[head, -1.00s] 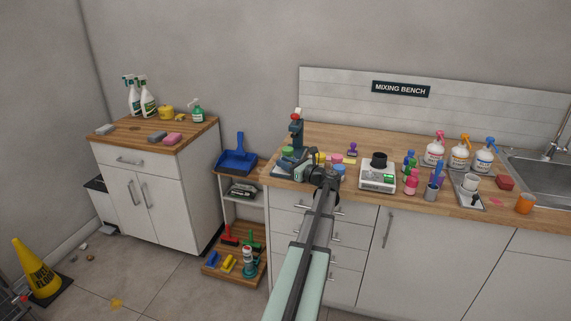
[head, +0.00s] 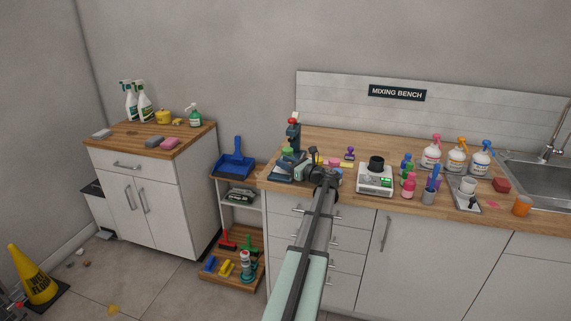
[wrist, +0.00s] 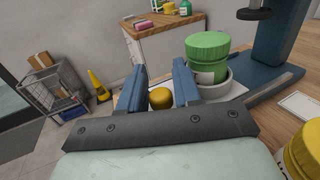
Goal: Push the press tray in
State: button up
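The press (head: 293,136), dark blue with a red top, stands at the left end of the mixing bench. Its blue column (wrist: 272,45) and foot show at the right of the wrist view. A green-lidded jar (wrist: 208,52) sits upright in a pale round seat on the light press tray (wrist: 238,90). A yellow knob (wrist: 160,98) is at the tray's near side. My gripper (wrist: 160,78) has its two blue fingers apart, one on each side of the knob, with a visible gap at the left finger. In the head view my arm hides much of the tray.
A yellow-lidded jar (wrist: 304,150) stands close at the right in the wrist view. A scale (head: 375,179), several bottles and the sink (head: 535,180) lie farther right. A low shelf with a blue dustpan (head: 235,160) stands left of the bench.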

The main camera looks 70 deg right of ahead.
jog(key=shift+s+a, duration=0.1)
jog(key=v, duration=1.3)
jog(key=shift+s+a, duration=0.1)
jog(key=shift+s, duration=0.2)
jog(key=shift+o, duration=0.2)
jog(key=shift+o, duration=0.8)
jog(key=shift+w, duration=0.15)
jog(key=shift+w+f, duration=0.1)
jog(key=shift+w, duration=0.25)
jog(key=w+a, duration=0.4)
jog(key=a, duration=0.4)
jog(key=s+d+m+g+h, duration=0.3)
jog(key=m+g+h, duration=0.1)
jog(key=h, duration=0.2)
jog(key=x, duration=1.3)
jog(key=shift+d, duration=0.2)
